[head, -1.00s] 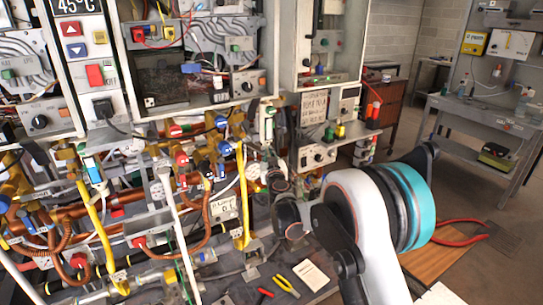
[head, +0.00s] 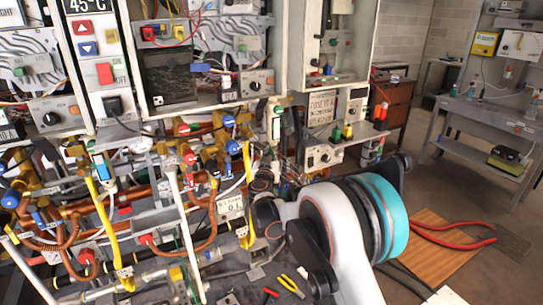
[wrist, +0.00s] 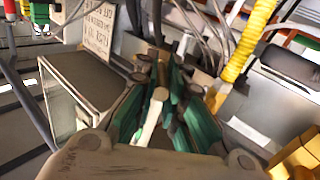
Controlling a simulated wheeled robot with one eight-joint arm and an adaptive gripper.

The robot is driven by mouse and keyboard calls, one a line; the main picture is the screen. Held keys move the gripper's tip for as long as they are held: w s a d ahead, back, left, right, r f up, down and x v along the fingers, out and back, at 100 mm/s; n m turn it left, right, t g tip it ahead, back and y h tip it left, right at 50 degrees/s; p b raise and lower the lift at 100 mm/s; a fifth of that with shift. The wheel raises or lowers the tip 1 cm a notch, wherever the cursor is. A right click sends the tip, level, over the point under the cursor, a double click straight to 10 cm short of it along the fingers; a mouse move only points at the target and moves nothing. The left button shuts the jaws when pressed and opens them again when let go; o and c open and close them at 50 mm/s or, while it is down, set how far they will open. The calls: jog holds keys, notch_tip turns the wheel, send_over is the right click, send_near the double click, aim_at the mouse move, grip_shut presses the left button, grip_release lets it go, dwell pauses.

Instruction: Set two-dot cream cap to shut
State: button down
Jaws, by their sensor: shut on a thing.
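My gripper (wrist: 165,95) shows in the wrist view with green pads on its fingers. It is shut on a slim pale cream piece (wrist: 152,113) between the pads. I cannot make out any dots on this piece, so I cannot tell for certain that it is the two-dot cream cap. In the head view my arm reaches in from the lower right toward the pipework, and its own links hide the gripper and what it holds.
A lettered sign (wrist: 99,30) and a grey box (wrist: 85,85) are close to the left of my gripper. A yellow corrugated pipe (wrist: 247,40) is to its right. Copper pipes and coloured valves crowd the left. Pliers (head: 288,284) lie on the bench.

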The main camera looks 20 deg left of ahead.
jog(key=c, duration=1.6)
grip_release()
jog(key=v, duration=1.2)
